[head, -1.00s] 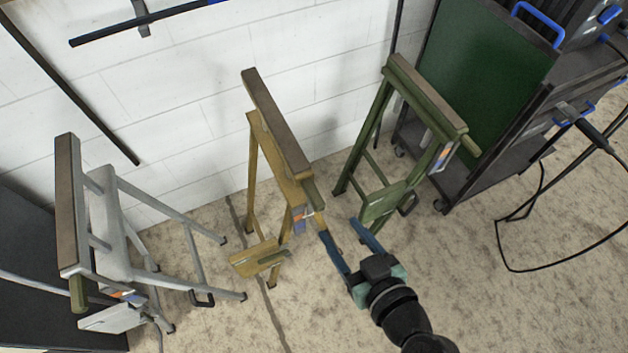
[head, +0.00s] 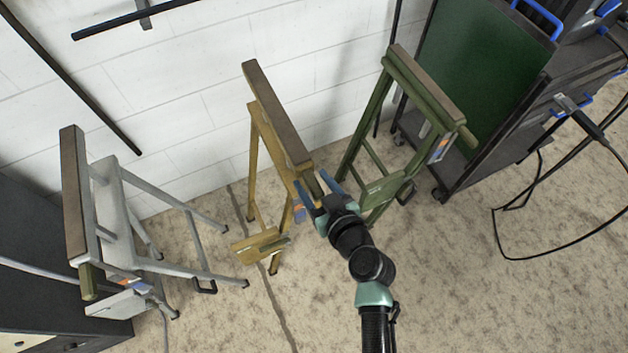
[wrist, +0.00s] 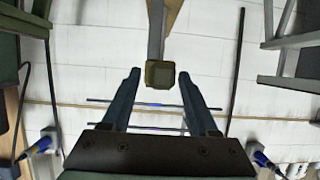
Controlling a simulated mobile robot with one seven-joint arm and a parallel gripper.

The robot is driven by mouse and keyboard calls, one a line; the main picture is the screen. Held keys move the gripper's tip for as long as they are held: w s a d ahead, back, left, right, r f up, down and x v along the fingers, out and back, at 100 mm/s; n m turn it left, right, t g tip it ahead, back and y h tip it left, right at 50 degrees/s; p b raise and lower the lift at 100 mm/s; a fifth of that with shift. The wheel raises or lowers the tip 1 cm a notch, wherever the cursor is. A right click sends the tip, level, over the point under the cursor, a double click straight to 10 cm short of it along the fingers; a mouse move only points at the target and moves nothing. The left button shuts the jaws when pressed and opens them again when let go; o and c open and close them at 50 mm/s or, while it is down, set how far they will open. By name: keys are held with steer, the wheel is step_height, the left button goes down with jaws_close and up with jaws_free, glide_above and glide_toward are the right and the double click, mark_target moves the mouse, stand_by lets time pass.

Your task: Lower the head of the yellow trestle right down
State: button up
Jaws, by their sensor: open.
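The yellow trestle (head: 256,135) stands in the middle against the white wall, with a brown top bar (head: 277,115) on its raised head. An olive-green grip (head: 312,184) sticks out at the near end of the head. My gripper (head: 318,190) is at that near end, its blue fingers open on either side of the grip. In the wrist view, the square end of the grip (wrist: 160,75) lies between and just beyond the fingertips of my gripper (wrist: 159,80). I cannot tell whether the fingers touch it.
A grey trestle (head: 115,215) stands to the left and a green trestle (head: 372,140) close to the right. A dark cart (head: 480,150) with a green panel and cables stands at the far right.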

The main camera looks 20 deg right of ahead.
jaws_close()
stand_by(0.3)
stand_by(1.1)
